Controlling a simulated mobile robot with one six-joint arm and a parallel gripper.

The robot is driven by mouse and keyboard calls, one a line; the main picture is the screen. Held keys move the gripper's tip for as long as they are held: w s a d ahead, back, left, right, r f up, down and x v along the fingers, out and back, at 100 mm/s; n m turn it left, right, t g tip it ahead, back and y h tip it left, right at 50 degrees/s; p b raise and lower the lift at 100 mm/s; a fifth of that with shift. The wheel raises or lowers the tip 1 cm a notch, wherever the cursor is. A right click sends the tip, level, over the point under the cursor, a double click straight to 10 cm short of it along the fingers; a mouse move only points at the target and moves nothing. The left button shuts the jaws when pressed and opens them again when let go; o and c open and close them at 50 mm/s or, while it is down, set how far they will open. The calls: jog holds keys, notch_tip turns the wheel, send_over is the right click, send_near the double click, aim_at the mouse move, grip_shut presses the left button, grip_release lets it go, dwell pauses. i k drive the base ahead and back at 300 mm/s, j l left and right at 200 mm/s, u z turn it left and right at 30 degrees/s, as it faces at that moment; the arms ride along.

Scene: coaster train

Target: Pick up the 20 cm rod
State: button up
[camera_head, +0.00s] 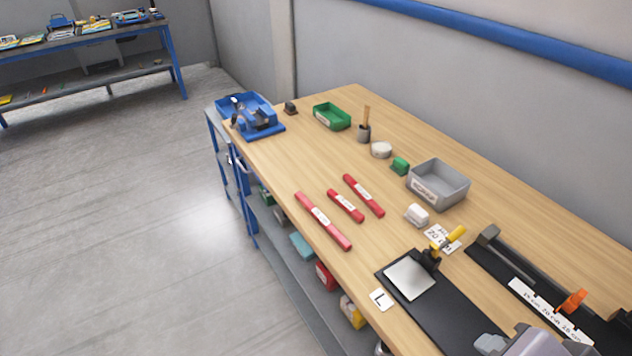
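Three red rods with white labels lie apart on the wooden bench (300,150). The left rod (312,208) is the longest and lies closest to the front edge. The middle rod (338,198) is the shortest. The right rod (373,205) is of in-between length. Their labels are too small to read, so I cannot confirm from print which is 20 cm. My gripper's fingers are not in view; a grey part, probably of my arm, shows at the bottom right edge. No rod is held in this view.
Bench around the rods is clear.

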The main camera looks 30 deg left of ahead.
aim_at(371, 203)
jog(key=u, duration=1.15)
